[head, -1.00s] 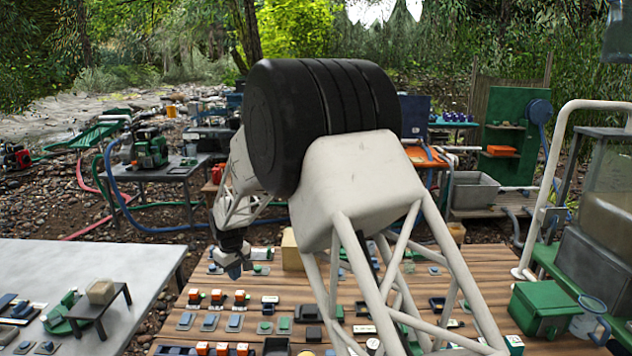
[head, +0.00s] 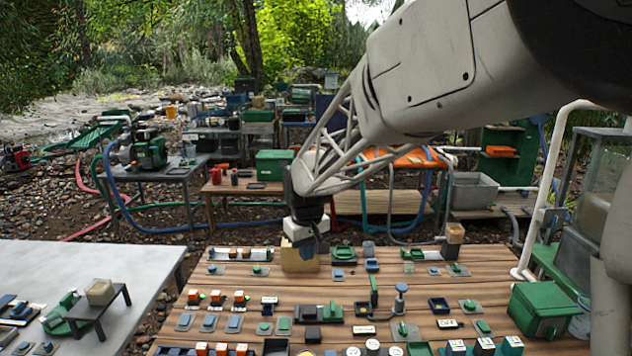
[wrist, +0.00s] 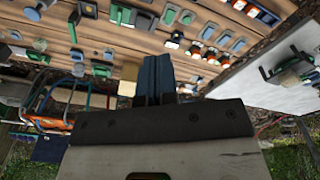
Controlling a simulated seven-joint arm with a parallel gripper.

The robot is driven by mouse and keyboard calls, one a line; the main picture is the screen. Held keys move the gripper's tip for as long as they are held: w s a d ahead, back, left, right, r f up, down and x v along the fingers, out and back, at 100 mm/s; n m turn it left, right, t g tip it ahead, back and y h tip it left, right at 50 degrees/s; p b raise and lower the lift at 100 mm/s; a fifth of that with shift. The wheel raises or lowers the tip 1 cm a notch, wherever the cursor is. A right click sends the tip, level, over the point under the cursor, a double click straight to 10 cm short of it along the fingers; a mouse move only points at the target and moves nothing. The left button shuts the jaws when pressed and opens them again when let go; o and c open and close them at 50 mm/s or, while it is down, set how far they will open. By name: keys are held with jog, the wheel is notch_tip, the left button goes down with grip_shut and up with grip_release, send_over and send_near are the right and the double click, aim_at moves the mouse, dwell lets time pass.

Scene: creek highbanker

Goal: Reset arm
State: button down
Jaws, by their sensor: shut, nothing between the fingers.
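My gripper (head: 309,254) hangs at the end of my white lattice arm, above the far part of the wooden table (head: 240,290) in the head view. Its blue fingers point down and are shut with nothing between them. In the wrist view the two blue fingers (wrist: 157,78) lie side by side, touching. A tan block (head: 299,258) stands just behind the fingers in the head view and is partly hidden by them. I cannot tell how far the fingertips are above the table.
The wooden table holds rows of small blue, green and orange parts. A grey table (head: 90,260) stands at the left with a small stand. A green box (head: 543,310) and a white pipe frame (head: 548,190) bound the right side. Open air lies above the left of the wooden table.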

jog(key=s+d+r+m, duration=0.1)
jog(key=s+d+m, duration=0.1)
jog(key=s+d, duration=0.5)
jog(key=s+d+r+m+t, duration=0.1)
jog(key=s+d, duration=0.6)
jog(key=s, duration=0.9)
jog(key=s+d+m, duration=0.3)
jog(key=s+d, duration=0.3)
jog(key=s, duration=0.6)
jog(key=shift+s+d+r+h, duration=0.3)
jog(key=shift+s+d+r, duration=0.05)
jog(key=shift+d+r, duration=0.05)
